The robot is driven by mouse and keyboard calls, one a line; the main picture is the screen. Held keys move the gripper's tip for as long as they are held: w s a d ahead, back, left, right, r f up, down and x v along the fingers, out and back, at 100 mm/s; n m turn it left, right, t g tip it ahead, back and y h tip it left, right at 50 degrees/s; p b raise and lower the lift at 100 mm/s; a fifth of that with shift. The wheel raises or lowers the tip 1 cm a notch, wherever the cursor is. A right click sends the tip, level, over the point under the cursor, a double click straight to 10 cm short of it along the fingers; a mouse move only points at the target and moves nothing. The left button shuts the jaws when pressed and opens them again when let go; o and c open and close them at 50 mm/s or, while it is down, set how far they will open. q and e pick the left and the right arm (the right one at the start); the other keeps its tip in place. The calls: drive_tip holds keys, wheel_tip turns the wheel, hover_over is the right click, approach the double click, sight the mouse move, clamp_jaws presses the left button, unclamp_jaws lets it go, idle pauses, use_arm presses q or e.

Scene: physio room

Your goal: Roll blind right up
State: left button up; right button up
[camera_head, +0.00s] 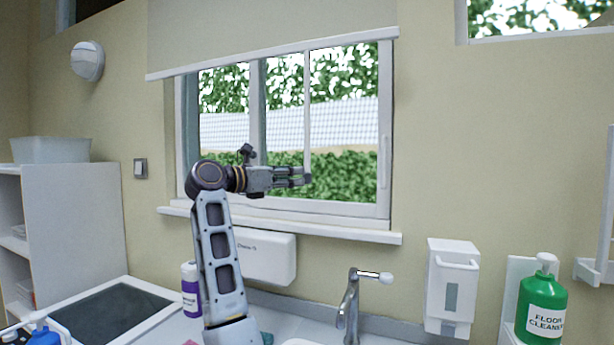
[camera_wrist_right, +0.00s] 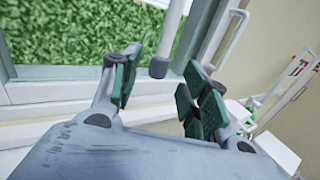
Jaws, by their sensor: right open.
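The blind (camera_head: 270,22) is a beige sheet with a white bottom bar (camera_head: 275,54), covering only the top of the window. A thin white wand (camera_head: 307,110) hangs from it in front of the glass. My right gripper (camera_head: 302,177) is at the wand's lower end, pointing right. In the wrist view the wand's grey end knob (camera_wrist_right: 158,67) shows in the gap between the open green-padded fingers (camera_wrist_right: 158,80). I see no finger clearly touching it. My left gripper is not in view.
The window sill (camera_head: 290,225) runs below my right gripper. A tap (camera_head: 350,305), a white dispenser (camera_head: 453,285) and a green floor cleaner bottle (camera_head: 540,310) stand lower right. A purple-labelled bottle (camera_head: 190,290) is beside my arm. Shelves (camera_head: 75,215) stand at left.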

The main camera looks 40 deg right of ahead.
sight(307, 176)
drive_tip(key=shift+d, duration=3.2)
drive_tip(key=shift+c, duration=0.4)
clamp_jaws()
